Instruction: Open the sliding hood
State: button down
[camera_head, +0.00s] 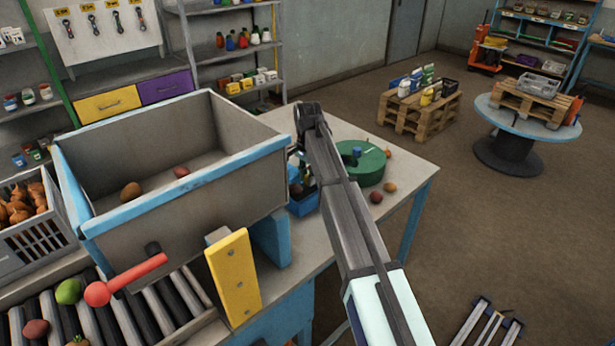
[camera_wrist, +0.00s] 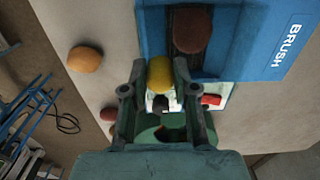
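No part is plainly marked as a sliding hood. A large grey metal hopper (camera_head: 185,135) with a blue rim stands open at the top, with a few potato-like items inside. A red-knobbed lever (camera_head: 125,280) and a yellow plate (camera_head: 234,277) are at its front. My gripper is mostly hidden behind my arm in the head view, right of the hopper. In the wrist view my gripper (camera_wrist: 158,68) has its fingers apart; a yellow round thing (camera_wrist: 160,75) shows between them.
A blue box marked BRUSH (camera_wrist: 270,40) is close to my fingers. A small blue bin (camera_head: 303,203) and a green disc (camera_head: 362,163) are on the table (camera_head: 405,180). Rollers (camera_head: 150,310) run below the hopper. Open floor (camera_head: 480,220) lies to the right.

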jog(key=w+a, duration=0.3)
jog(key=w+a+b, duration=0.1)
jog(key=w+a, duration=0.3)
jog(key=shift+w+a, duration=0.1)
jog(key=shift+a, duration=0.2)
jog(key=c, duration=0.9)
grip_release()
notch_tip(320, 180, up, 12)
jog(key=shift+d, duration=0.1)
